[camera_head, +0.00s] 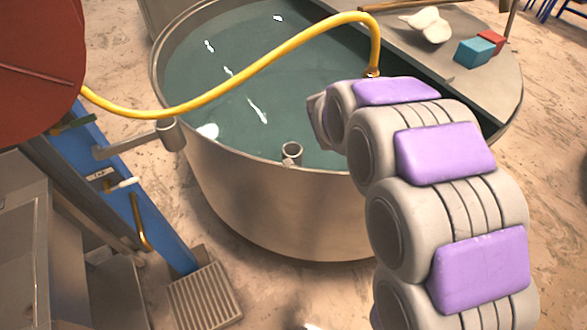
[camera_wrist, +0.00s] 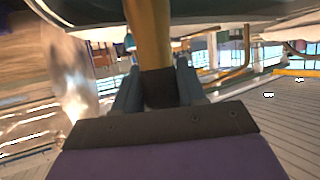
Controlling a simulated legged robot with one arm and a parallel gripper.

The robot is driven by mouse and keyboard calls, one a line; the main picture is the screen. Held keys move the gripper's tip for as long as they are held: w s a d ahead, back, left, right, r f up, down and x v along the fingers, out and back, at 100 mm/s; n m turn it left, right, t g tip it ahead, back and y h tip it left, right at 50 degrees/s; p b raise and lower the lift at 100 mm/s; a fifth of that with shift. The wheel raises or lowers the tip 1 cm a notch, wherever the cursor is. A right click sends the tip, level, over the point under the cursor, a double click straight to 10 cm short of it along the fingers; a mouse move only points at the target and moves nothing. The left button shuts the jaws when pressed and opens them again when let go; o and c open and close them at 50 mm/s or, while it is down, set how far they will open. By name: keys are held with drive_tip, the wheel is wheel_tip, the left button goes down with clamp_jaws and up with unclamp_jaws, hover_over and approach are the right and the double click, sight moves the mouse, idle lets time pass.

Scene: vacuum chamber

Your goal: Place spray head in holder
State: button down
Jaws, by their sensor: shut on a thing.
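A yellow hose (camera_head: 255,72) arches over the tank from the red reel at the left and drops behind my arm at the right. In the wrist view, my gripper (camera_wrist: 159,88) is shut on a yellow-brown shaft with a dark lower part, apparently the spray head (camera_wrist: 150,40). In the head view my arm hides the fingers and the spray head. A grey open cup on a bracket (camera_head: 170,134), possibly the holder, juts from the blue post at the left, away from my gripper. A small tube (camera_head: 291,152) stands at the tank's near rim.
The round metal tank (camera_head: 270,205) holds dark green liquid. A half-cover (camera_head: 455,65) at its right bears a white object (camera_head: 428,24), a teal block (camera_head: 474,51) and a red block (camera_head: 491,41). The red reel (camera_head: 35,60) and blue post (camera_head: 150,200) stand left. A floor grate (camera_head: 205,295) lies below.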

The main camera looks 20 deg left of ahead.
drive_tip(key=s+a+f, duration=0.3)
drive_tip(key=a, duration=0.6)
drive_tip(key=s+a+f, duration=0.2)
drive_tip(key=a+f, duration=0.2)
drive_tip(key=a, duration=0.4)
drive_tip(key=shift+y, duration=0.3)
drive_tip(key=f+b, duration=0.1)
drive_tip(key=f, duration=0.2)
drive_tip(key=f+b, duration=0.2)
drive_tip(key=f, duration=0.1)
drive_tip(key=a+f+b, duration=0.1)
drive_tip(key=f, duration=0.3)
drive_tip(key=shift+s, duration=0.3)
drive_tip(key=shift+r, duration=0.1)
drive_tip(key=shift+a, duration=0.1)
drive_tip(key=c, duration=0.6)
unclamp_jaws()
drive_tip(key=shift+c, duration=0.2)
